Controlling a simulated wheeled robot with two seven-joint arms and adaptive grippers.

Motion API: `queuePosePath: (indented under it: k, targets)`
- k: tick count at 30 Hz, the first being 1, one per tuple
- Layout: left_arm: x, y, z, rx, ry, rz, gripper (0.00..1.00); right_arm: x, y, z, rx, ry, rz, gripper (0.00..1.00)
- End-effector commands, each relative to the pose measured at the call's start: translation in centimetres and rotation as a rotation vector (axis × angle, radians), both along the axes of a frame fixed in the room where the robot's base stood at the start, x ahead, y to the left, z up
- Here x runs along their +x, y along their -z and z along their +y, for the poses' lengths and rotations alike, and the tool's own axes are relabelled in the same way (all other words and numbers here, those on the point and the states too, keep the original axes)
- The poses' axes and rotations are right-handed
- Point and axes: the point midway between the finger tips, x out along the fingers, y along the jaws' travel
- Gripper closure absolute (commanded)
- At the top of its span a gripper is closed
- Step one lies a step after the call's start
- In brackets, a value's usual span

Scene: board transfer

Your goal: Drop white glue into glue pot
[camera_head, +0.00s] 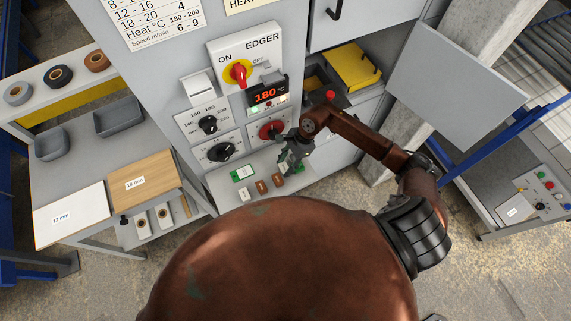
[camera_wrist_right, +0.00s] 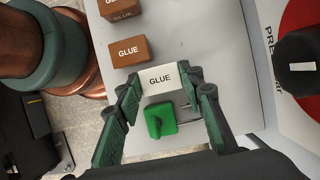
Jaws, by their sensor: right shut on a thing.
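The white glue block (camera_wrist_right: 161,79), marked GLUE, is between the fingers of my right gripper (camera_wrist_right: 163,92) in the right wrist view. The fingers are shut on its two sides. In the head view my right gripper (camera_head: 291,158) is low over the grey shelf, and the white block cannot be made out there. An open dark compartment (camera_head: 315,82) beside a raised yellow lid (camera_head: 353,66) is at the upper right of the gripper. No label shows on it, so I cannot tell whether this is the glue pot. My left gripper is not in view.
Brown glue blocks (camera_wrist_right: 128,51) stand beside the white one on the grey shelf (camera_head: 222,196). A green piece (camera_wrist_right: 161,119) is close below the white block. A red dial (camera_head: 271,130) and the control panel rise behind the gripper. A red knob (camera_head: 330,96) is near the compartment.

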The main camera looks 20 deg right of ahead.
Motion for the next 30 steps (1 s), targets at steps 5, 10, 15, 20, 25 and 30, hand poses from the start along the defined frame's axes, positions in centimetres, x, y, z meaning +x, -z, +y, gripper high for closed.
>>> queuePosePath:
  k: [5, 10, 15, 20, 25, 30]
  targets:
    - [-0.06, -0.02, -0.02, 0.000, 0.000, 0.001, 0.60, 0.05, 0.16, -0.02, -0.001, 0.001, -0.002, 0.89]
    - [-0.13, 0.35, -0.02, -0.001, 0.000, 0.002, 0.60, 0.05, 0.48, -0.04, -0.001, 0.000, -0.002, 0.89]
    - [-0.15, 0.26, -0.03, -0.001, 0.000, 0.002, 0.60, 0.05, 0.36, -0.02, 0.000, 0.001, -0.002, 0.54]
    - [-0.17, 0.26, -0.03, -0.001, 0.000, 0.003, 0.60, 0.04, 0.34, -0.02, 0.000, 0.001, -0.002, 0.47]
    - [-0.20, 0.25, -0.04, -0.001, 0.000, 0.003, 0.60, 0.04, 0.34, -0.02, 0.000, 0.001, -0.002, 0.47]
    - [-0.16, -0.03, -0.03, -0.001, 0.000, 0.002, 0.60, 0.12, -0.28, -0.21, -0.001, 0.001, -0.004, 0.47]
